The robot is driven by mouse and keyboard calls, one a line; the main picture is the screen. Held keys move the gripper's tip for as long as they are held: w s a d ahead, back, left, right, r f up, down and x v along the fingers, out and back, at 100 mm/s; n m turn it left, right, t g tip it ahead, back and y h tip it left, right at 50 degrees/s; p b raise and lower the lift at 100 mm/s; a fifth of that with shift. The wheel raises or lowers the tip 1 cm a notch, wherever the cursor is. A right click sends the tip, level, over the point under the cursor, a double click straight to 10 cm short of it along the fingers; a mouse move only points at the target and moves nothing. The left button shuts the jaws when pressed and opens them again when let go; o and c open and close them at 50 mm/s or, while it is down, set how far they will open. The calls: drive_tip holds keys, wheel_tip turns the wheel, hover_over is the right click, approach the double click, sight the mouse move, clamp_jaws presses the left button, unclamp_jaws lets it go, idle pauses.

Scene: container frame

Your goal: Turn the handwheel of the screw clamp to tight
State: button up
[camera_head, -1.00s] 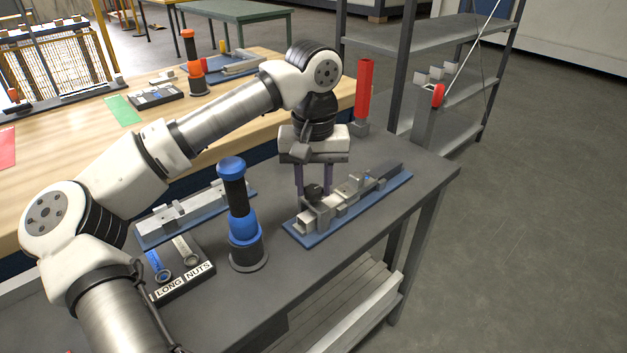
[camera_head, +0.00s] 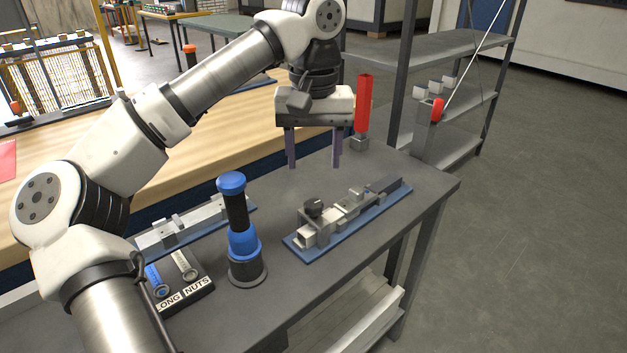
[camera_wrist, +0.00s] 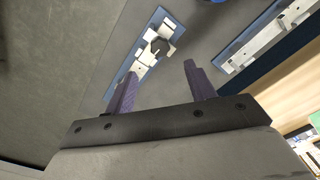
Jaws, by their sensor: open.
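The screw clamp (camera_head: 345,212) is a grey metal fixture on a blue base plate near the right side of the dark table. Its dark handwheel (camera_head: 313,206) sits on top at the near left end. In the wrist view the handwheel (camera_wrist: 159,46) shows as a dark knob beyond the fingertips. My gripper (camera_head: 313,164) is open and empty, raised above the far part of the table, clear of the clamp. Its two purple fingers (camera_wrist: 158,78) stand wide apart in the wrist view. How tight the handwheel is turned cannot be told.
A blue and black cylindrical tool (camera_head: 240,235) stands left of the clamp. A second fixture (camera_head: 190,228) on a blue plate lies behind it, with a LONG NUTS tray (camera_head: 182,285) in front. A red upright piece (camera_head: 363,105) stands at the table's back edge.

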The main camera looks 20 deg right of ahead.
drive_tip(key=shift+r, duration=2.4)
